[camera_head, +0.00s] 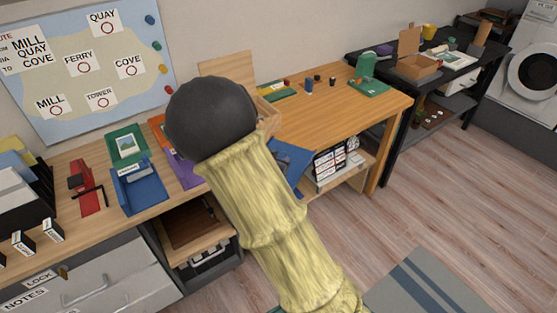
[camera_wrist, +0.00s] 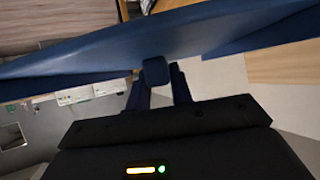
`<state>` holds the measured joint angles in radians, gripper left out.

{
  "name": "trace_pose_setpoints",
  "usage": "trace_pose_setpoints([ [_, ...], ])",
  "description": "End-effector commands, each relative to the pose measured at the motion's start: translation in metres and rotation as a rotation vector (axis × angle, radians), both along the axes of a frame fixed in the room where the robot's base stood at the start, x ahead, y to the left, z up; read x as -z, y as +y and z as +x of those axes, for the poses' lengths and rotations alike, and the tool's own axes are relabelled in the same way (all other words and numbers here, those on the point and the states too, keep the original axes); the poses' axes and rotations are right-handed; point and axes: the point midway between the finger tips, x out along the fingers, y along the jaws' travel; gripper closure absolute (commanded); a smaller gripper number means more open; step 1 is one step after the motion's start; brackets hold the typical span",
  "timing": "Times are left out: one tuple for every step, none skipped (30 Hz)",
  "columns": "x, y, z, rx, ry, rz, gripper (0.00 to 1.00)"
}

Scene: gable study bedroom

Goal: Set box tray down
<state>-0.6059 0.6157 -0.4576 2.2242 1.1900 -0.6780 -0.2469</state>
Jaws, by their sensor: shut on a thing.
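The box tray (camera_wrist: 150,45) is dark blue and spans the wrist view close to the camera, seen edge-on. My gripper (camera_wrist: 156,72) is shut on its near edge. In the head view, part of the blue box tray (camera_head: 291,163) shows tilted beside my yellow-sleeved arm, at the front edge of the wooden desk (camera_head: 325,112). My arm and its dark round joint hide the rest of the tray and the gripper there. I cannot tell whether the tray touches the desk.
A blue holder (camera_head: 139,190), green tray (camera_head: 126,147) and red stand (camera_head: 86,195) occupy the desk's left. A wooden box (camera_head: 268,112) is partly hidden behind my arm. A green device (camera_head: 368,75) stands farther right. The desktop right of my arm has clear room.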

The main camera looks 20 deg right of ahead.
Motion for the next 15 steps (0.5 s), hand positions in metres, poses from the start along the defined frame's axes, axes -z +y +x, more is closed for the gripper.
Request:
trace_pose_setpoints([
  [0.006, -0.002, 0.001, -0.027, 0.004, -0.002, 1.00],
  [0.009, -0.002, 0.002, -0.047, 0.004, -0.003, 1.00],
  [0.013, -0.001, 0.004, -0.074, 0.004, -0.003, 1.00],
  [0.017, -0.001, 0.004, -0.093, 0.005, -0.002, 1.00],
  [0.020, 0.000, 0.005, -0.114, 0.005, -0.004, 1.00],
  [0.026, 0.001, 0.006, -0.141, 0.004, -0.003, 1.00],
  [0.030, 0.002, 0.006, -0.161, 0.005, -0.002, 1.00],
  [0.034, 0.003, 0.006, -0.182, 0.006, -0.002, 1.00],
  [0.041, 0.005, 0.006, -0.214, 0.006, -0.004, 1.00],
  [0.046, 0.007, 0.006, -0.237, 0.007, -0.003, 1.00],
  [0.051, 0.009, 0.006, -0.261, 0.007, -0.004, 1.00],
  [0.059, 0.012, 0.005, -0.293, 0.008, -0.004, 1.00],
  [0.065, 0.014, 0.004, -0.318, 0.008, -0.003, 1.00],
  [0.071, 0.016, 0.003, -0.342, 0.008, -0.004, 1.00],
  [0.079, 0.020, 0.001, -0.374, 0.008, -0.005, 1.00],
])
